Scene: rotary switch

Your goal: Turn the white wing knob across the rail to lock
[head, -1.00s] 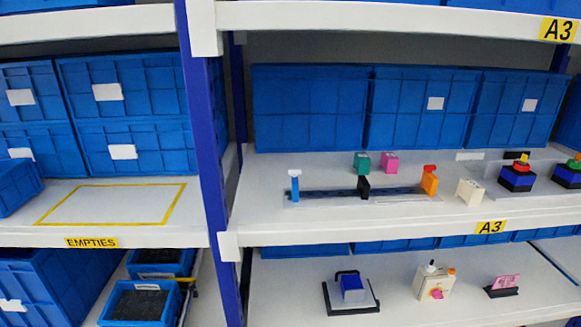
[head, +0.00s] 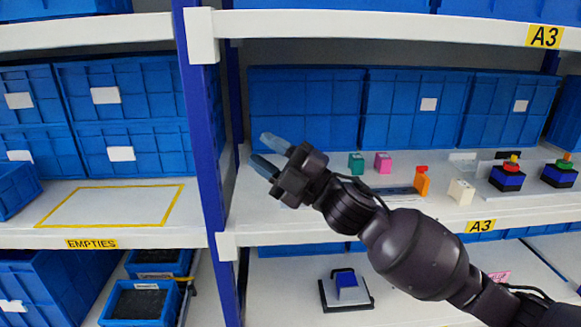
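My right gripper (head: 261,150) reaches in from the right across the A3 shelf, its two blue-grey fingers spread apart and empty, pointing up and left. It covers the left part of the dark rail. The blue post with the white wing knob at the rail's left end is hidden behind my gripper and wrist. The rail's right part (head: 398,190) shows past my arm. At that end stands an orange post (head: 422,184) with a red top (head: 421,169). My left gripper is not in view.
Behind the rail are a green block (head: 356,163) and a pink block (head: 383,163). A cream block (head: 461,191) and blue-black switches (head: 507,179) stand to the right. Blue bins line the back. A blue upright (head: 205,120) stands left of my gripper.

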